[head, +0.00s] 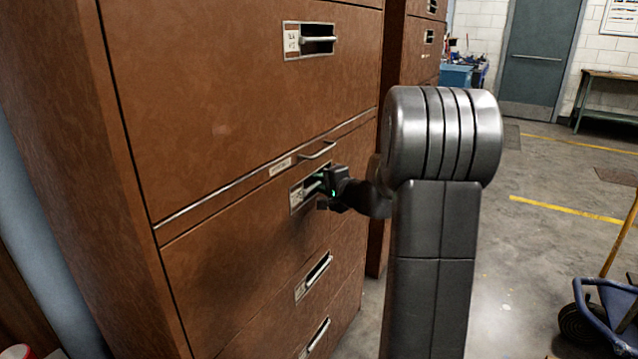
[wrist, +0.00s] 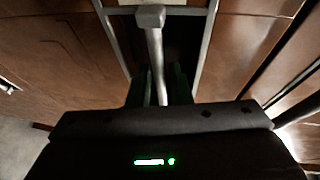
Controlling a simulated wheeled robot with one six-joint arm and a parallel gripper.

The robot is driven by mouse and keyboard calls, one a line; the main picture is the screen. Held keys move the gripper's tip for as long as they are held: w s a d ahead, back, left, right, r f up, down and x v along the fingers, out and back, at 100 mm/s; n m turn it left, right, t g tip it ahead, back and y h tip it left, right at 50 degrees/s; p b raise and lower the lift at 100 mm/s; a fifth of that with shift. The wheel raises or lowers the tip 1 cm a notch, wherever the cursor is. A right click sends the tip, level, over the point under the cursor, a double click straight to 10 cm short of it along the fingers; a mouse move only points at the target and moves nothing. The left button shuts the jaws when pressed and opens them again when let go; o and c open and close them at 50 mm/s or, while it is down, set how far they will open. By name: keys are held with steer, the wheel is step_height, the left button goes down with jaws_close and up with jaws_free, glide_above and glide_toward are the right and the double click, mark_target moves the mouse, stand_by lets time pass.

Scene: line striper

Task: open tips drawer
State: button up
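A brown cabinet stands at the left in the head view, with several drawers. My gripper (head: 323,190) is at the recessed metal handle (head: 310,188) of a middle drawer (head: 235,250), whose front looks flush with the cabinet. The drawer's label is too small to read. In the wrist view the handle's bar (wrist: 155,50) runs down between the two dark green fingers of my gripper (wrist: 160,88). The fingers lie close on both sides of the bar. I cannot tell whether they press on it.
A pull handle (head: 317,151) on a narrow strip sits just above this drawer. A large drawer (head: 225,110) is above, and lower drawers have similar handles (head: 318,272). A second brown cabinet (head: 408,60) stands behind. A blue cart (head: 605,315) is at right; open floor lies between.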

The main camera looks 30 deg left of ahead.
steer(key=shift+a, duration=0.15)
steer(key=shift+c, duration=0.5)
jaws_close()
steer(key=s+d+b, duration=0.2)
steer(key=d+b, duration=0.5)
steer(key=d, duration=2.7)
steer(key=shift+s, duration=0.3)
steer(key=shift+d, duration=0.1)
steer(key=shift+o, duration=0.5)
jaws_free()
